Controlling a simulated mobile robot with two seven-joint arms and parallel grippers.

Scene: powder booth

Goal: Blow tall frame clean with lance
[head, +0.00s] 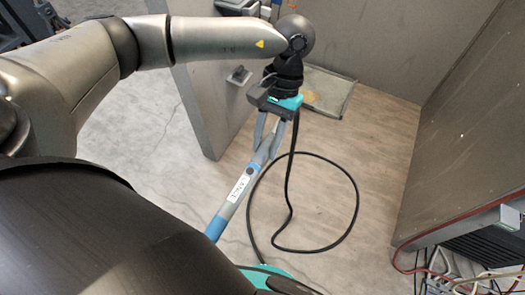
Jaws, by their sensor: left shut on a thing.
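My left gripper (263,156) points down near the middle of the head view, with its two grey fingers shut on the lance (228,206). The lance is a slim grey tube with blue bands and a white label. It slants down to the left, and its lower end is hidden behind my dark arm part. A teal and black part at the bottom edge looks like my right gripper's body (265,270); its fingers are not visible. I cannot make out the tall frame for certain.
A black hose (357,205) hangs beside the left gripper and loops over the floor. A grey panel (215,110) stands behind the gripper. A flat framed piece (338,95) is at the back. A grey wall and a unit with cables (490,245) stand right. Centre-right floor is otherwise open.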

